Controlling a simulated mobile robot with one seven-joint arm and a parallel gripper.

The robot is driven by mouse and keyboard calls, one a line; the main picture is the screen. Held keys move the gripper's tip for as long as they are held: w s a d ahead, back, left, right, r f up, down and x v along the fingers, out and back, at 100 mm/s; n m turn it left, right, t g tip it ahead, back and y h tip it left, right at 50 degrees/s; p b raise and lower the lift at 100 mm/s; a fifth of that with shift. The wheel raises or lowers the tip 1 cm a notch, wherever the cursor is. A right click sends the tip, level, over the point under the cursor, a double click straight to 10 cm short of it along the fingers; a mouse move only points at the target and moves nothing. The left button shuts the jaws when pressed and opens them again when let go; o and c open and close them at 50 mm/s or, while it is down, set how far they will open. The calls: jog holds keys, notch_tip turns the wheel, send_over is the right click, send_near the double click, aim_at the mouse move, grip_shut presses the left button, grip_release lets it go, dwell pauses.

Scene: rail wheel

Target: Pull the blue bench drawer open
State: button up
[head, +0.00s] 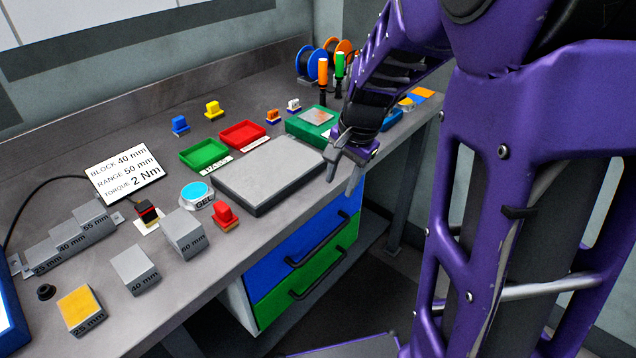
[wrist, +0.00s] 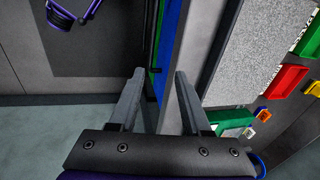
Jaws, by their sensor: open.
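The blue bench drawer (head: 275,266) is under the worktop, above a green drawer (head: 273,306). Its front looks flush with the green one. Its dark bar handle (head: 318,241) runs across the front. My gripper (head: 340,184) is open and empty, above and to the right of that handle in the head view, near the bench's front edge. In the wrist view my gripper (wrist: 159,76) has its two fingers spread, with the blue drawer front (wrist: 170,45) seen edge-on as a narrow strip beyond them. No finger touches the handle.
A grey plate (head: 270,175) lies on the worktop near the front edge beside my gripper. Green (head: 205,155) and red (head: 243,134) trays, a green box (head: 311,124) and several blocks stand on the bench. The floor in front of the drawers looks clear.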

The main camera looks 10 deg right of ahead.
jog(key=f, duration=0.2)
jog(key=b, duration=0.3)
send_near(326, 239)
jog(key=shift+m+g, duration=0.3)
jog(key=f, duration=0.2)
jog(key=w+f, duration=0.1)
jog(key=f, duration=0.2)
jog(key=w+f, duration=0.1)
jog(key=f, duration=0.1)
jog(key=shift+a+f, duration=0.3)
jog(key=shift+f, duration=0.1)
jog(key=shift+s, duration=0.1)
grip_shut()
dwell(0.4)
